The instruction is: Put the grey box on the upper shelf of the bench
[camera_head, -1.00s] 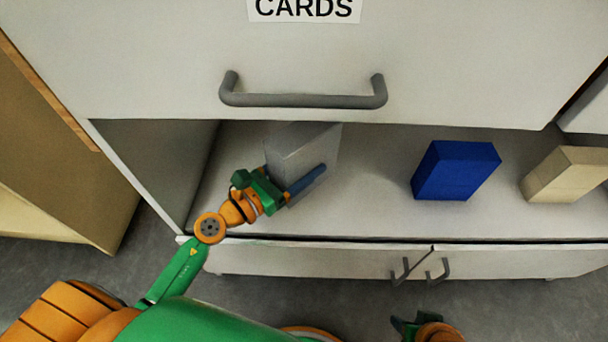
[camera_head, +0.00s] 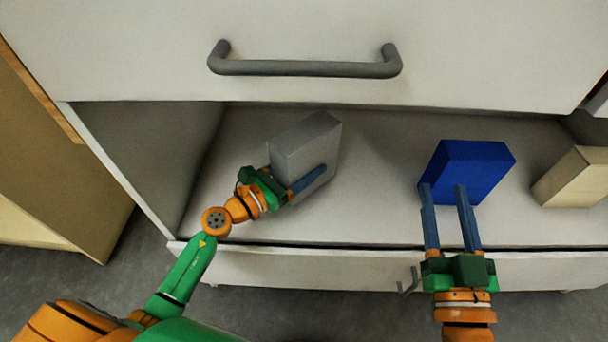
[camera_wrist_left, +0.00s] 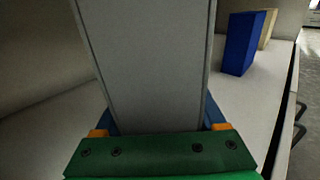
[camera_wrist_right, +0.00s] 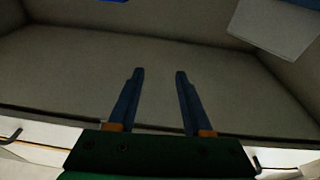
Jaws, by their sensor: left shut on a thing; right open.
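The grey box (camera_head: 304,146) stands in the open compartment of the bench, toward its left side. My left gripper (camera_head: 298,181) is shut on the grey box, with a blue finger along its near face. In the left wrist view the grey box (camera_wrist_left: 150,65) rises upright between the fingers. My right gripper (camera_head: 446,190) is open, its fingertips in front of the blue box (camera_head: 474,167) in the head view. In the right wrist view nothing lies between its fingers (camera_wrist_right: 158,75). I cannot tell whether the grey box touches the shelf floor.
A beige box (camera_head: 575,178) stands right of the blue box. A drawer front with a grey handle (camera_head: 305,68) overhangs the compartment. The shelf floor (camera_head: 375,190) is bare between the grey and blue boxes. A tan cabinet (camera_head: 62,150) stands to the left.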

